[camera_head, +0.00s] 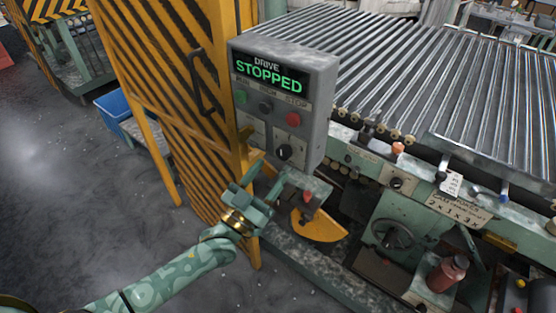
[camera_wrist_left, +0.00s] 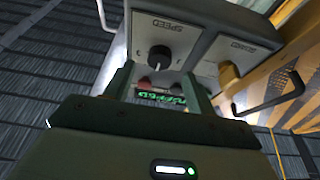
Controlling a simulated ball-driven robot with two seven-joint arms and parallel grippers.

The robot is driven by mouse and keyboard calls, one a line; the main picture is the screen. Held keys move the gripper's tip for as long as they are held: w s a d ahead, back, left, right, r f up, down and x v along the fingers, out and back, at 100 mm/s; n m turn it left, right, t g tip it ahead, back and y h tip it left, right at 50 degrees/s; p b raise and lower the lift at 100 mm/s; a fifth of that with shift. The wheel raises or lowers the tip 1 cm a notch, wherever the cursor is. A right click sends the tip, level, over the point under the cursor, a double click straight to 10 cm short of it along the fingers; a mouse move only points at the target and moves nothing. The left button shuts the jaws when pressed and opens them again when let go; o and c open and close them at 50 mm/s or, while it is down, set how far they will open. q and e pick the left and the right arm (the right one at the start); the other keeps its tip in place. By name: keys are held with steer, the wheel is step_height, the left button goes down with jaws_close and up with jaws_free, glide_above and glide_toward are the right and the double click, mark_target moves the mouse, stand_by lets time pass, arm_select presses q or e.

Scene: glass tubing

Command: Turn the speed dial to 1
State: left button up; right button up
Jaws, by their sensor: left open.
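The speed dial (camera_head: 284,152) is a black knob with a white mark on the lower right of the grey control box (camera_head: 317,105). In the left wrist view the dial (camera_wrist_left: 160,56) shows upside down beside the word SPEED; its numbers are too small to read. My left gripper (camera_head: 258,182) is below and slightly left of the dial, apart from it. In the wrist view its fingers (camera_wrist_left: 160,82) stand open with nothing gripped, and the dial shows beyond and between their tips. The box display (camera_head: 268,77) reads DRIVE STOPPED in green. My right gripper is not in view.
Green (camera_head: 241,97) and red (camera_head: 293,119) buttons sit above the dial. A yellow lever (camera_head: 246,132) sticks out left of it. A yellow-black striped guard (camera_head: 175,80) stands left of the box. A roller conveyor (camera_head: 430,85) lies right. An orange plate (camera_head: 318,228) is below.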

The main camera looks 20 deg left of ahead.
mark_target(281, 157)
arm_select(q)
steer(key=x, duration=0.4)
steer(key=shift+w+d, duration=0.1)
steer(key=shift+w, duration=0.05)
steer(key=c, duration=1)
steer(key=shift+o, duration=0.2)
